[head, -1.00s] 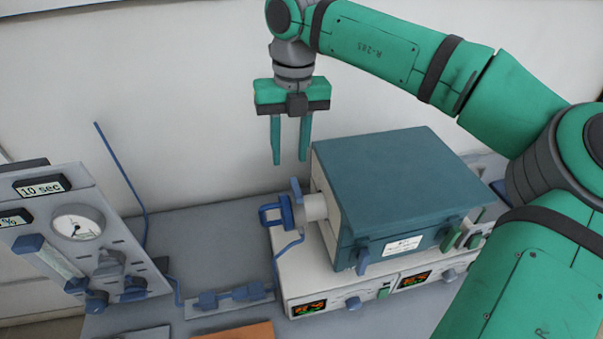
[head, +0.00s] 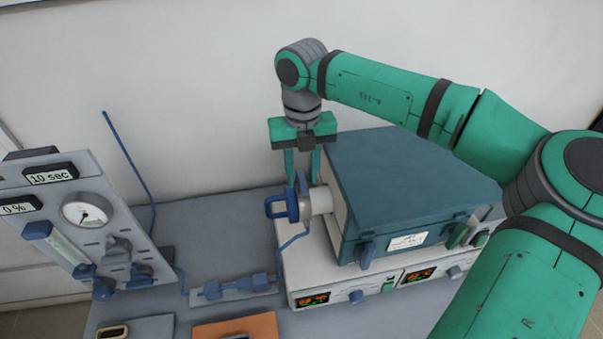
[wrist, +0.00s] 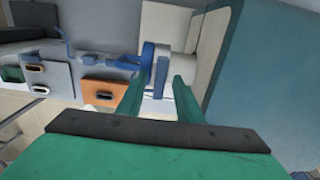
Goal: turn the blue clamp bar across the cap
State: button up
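The blue clamp bar (head: 303,187) stands upright across the end of the pale tube stub (head: 321,200) on the left side of the teal furnace (head: 390,165). A blue cap with a loop handle (head: 277,206) sits at the same end. My gripper (head: 302,172) points down just above and behind the bar, fingers apart. In the wrist view, the bar (wrist: 161,74) shows between the open fingers of my gripper (wrist: 160,82). I cannot tell whether either finger touches it. The cap face is largely hidden behind the blue parts.
A gas panel (head: 75,220) with a round gauge stands at left. A blue hose (head: 290,243) runs from the cap to blue fittings (head: 236,287) on the bench. An orange plate (head: 235,327) lies in front.

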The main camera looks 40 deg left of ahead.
jog(key=shift+f, duration=0.15)
jog(key=shift+c, duration=0.4)
grip_shut()
